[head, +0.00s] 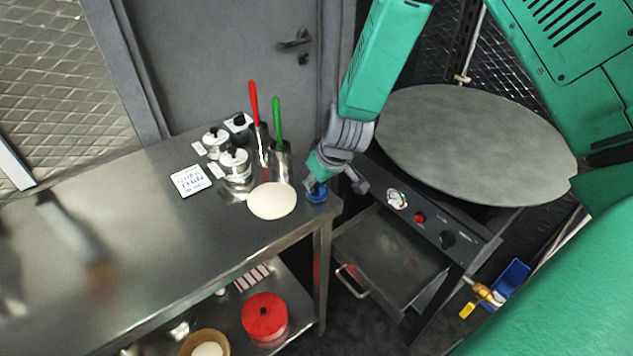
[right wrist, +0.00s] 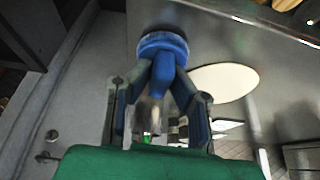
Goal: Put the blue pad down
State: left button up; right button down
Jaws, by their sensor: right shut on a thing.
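The blue pad (head: 317,195) is a small round piece with a blue handle, at the right end of the steel table (head: 130,235). My right gripper (head: 319,182) is shut on it from above. In the right wrist view the pad (right wrist: 163,43) sticks out beyond the fingers (right wrist: 162,90), its round face away from the palm. I cannot tell whether the pad touches the table top. My left gripper is not in view.
A pale flat disc (head: 272,201) lies just left of the pad. Behind it stand steel holders with a red handle (head: 254,102) and a green handle (head: 276,118), lidded pots (head: 235,162) and a card (head: 190,180). A round griddle (head: 475,140) is at right.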

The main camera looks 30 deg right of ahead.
jog(key=shift+f, duration=0.15)
jog(key=c, duration=1.5)
grip_release()
jog(key=shift+o, duration=0.2)
jog(key=shift+s+r, duration=0.1)
jog(key=shift+r, duration=0.5)
jog(key=v, duration=1.1)
jog(key=s+a+f+g, duration=0.2)
jog(key=s+f, duration=0.9)
jog(key=s, duration=0.2)
jog(key=s+a+f+g, duration=0.2)
jog(key=s+f, duration=1)
jog(key=shift+s, duration=0.35)
jog(key=shift+f, duration=0.1)
